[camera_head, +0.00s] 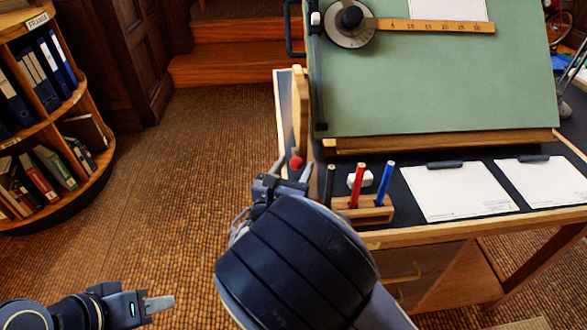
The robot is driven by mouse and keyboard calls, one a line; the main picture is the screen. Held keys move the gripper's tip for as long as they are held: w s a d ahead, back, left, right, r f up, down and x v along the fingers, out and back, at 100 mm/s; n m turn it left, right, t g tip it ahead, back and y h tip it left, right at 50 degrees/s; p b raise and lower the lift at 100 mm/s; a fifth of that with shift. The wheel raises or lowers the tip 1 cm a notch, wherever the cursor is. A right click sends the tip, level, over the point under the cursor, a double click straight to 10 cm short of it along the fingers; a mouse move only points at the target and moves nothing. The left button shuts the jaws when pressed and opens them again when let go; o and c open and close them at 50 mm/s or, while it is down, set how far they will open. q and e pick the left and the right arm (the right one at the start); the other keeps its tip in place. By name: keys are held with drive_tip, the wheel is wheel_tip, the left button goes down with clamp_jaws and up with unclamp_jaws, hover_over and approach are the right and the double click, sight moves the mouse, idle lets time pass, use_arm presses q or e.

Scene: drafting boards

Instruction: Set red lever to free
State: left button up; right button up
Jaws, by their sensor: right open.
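The red lever's round knob (296,162) shows at the near left side of the drafting board (440,90). My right gripper (290,171) is at the knob, its two fingers apart with the knob showing between or just beyond their tips. I cannot tell whether they touch it. The lever's shaft and any markings are hidden behind my gripper and forearm. My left gripper (160,304) is at the bottom left, over the floor and far from the lever. Its fingers appear as one grey piece, so I cannot tell if it is open.
A wooden pen holder (365,211) with black, red and blue pens stands just right of my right gripper. Two clipboards (465,192) lie further right on the desk. A round scale with a ruler (435,25) is on the board. A bookshelf (45,120) stands left; the floor between is clear.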

clamp_jaws()
drive_tip(key=shift+r+p, duration=0.35)
drive_tip(key=shift+p, duration=0.3)
drive_tip(key=w+r+g+p, duration=0.1)
drive_tip(key=p, duration=0.4)
drive_tip(key=w+r+n+g+y+p, duration=0.1)
drive_tip(key=r+g+p, duration=0.1)
drive_tip(key=p, duration=0.3)
drive_tip(key=w+r+g+p, duration=0.1)
drive_tip(key=p, duration=0.4)
drive_tip(key=shift+r+n+g+y, duration=0.15)
drive_tip(key=shift+n+g+y, duration=0.15)
drive_tip(key=shift+n+g, duration=0.1)
drive_tip(key=shift+w+p, duration=0.1)
drive_tip(key=shift+p, duration=0.25)
drive_tip(key=shift+w+r, duration=0.25)
drive_tip(key=shift+w, duration=0.2)
unclamp_jaws()
